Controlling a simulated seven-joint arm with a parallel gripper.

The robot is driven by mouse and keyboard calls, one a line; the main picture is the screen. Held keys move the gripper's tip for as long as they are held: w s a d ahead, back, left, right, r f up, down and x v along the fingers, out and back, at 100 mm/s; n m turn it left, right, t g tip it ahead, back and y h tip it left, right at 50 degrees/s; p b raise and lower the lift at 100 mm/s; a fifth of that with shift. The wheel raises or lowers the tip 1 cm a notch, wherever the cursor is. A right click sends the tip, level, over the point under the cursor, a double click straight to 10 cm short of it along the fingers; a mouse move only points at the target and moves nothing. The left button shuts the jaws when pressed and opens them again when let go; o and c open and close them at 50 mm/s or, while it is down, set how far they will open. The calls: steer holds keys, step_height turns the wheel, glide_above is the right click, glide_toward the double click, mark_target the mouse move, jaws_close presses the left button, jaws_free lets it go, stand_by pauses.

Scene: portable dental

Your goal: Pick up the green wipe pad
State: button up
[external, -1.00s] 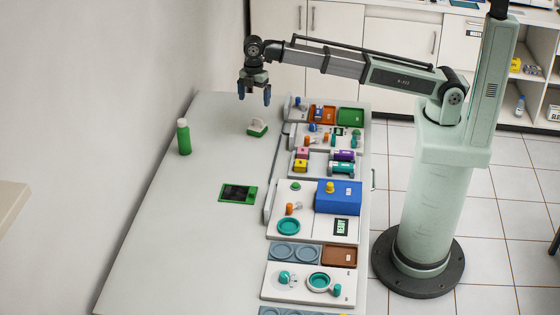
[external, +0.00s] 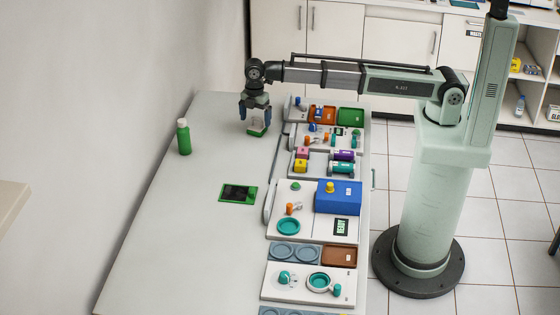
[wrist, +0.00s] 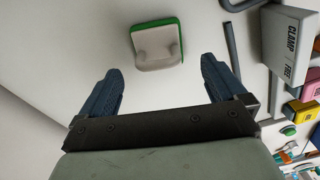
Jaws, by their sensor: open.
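The green wipe pad (external: 257,130) lies on the grey table, with a pale top and a green edge. In the external view my gripper (external: 255,115) is right above it, and its fingers partly hide the pad. In the wrist view the pad (wrist: 157,45) lies ahead of and between the two blue fingers of my gripper (wrist: 162,85). The fingers are spread wide and hold nothing. A gap shows between each finger and the pad in the wrist view.
A green bottle (external: 184,137) stands to the left. A green-framed dark panel (external: 238,193) lies nearer the front. Modules with trays, knobs and a blue box (external: 338,197) line the right side. A grey rail (external: 274,180) runs beside them. The left table area is mostly clear.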

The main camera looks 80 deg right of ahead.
mark_target(256, 127)
steer(key=shift+d+f, duration=0.15)
steer(key=shift+f, duration=2.05)
steer(key=shift+c, duration=0.4)
steer(key=c, duration=1)
